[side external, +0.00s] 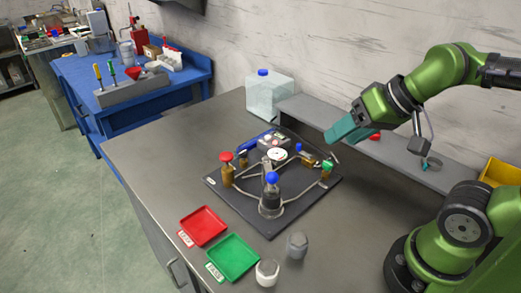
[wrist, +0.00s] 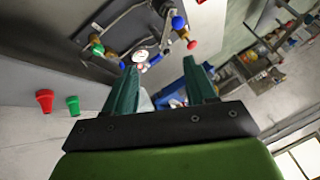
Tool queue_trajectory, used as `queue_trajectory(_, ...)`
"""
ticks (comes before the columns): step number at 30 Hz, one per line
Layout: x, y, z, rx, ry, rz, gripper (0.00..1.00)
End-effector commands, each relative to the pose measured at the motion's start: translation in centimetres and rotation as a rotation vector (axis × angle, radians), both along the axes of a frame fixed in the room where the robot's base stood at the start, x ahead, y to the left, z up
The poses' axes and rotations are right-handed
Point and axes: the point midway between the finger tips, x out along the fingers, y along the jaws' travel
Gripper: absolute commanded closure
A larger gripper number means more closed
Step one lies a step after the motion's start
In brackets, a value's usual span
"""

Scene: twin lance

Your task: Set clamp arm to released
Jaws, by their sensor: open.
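A dark square board (side external: 225,191) lies on the grey bench and carries a fixture of bent metal pipes, a round white gauge (side external: 277,154) and coloured knobs. A blue lever-like bar (side external: 256,140) lies at its back left edge. I cannot tell which part is the clamp arm. A red knob (side external: 226,157) is at the left, a green knob (side external: 327,165) at the right and a blue knob (side external: 272,178) on the front post. My gripper (side external: 331,137) is open and empty, above and behind the board's right side. In the wrist view its teal fingers (wrist: 162,66) are apart, with the board (wrist: 82,37) beyond.
A red tray (side external: 203,227) and a green tray (side external: 233,258) lie in front of the board, beside two small grey containers (side external: 297,245) (side external: 267,272). A translucent jug (side external: 269,94) stands behind. A grey shelf (side external: 390,150) runs along the wall. The bench's left part is clear.

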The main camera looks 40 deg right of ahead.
Motion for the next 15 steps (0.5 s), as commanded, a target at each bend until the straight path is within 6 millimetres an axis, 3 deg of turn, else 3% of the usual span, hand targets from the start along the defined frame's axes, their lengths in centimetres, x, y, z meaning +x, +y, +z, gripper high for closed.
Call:
queue_trajectory(4, 0.0, -0.1, 0.0, 0.000, 0.002, -0.006, 0.45)
queue_trajectory(7, 0.4, -0.7, -1.2, 0.001, 0.051, -0.029, 0.45)
queue_trajectory(11, 1.6, -1.7, -3.8, 0.029, 0.186, -0.089, 0.45)
queue_trajectory(15, 2.3, -1.9, -7.4, 0.161, 0.435, -0.192, 0.45)
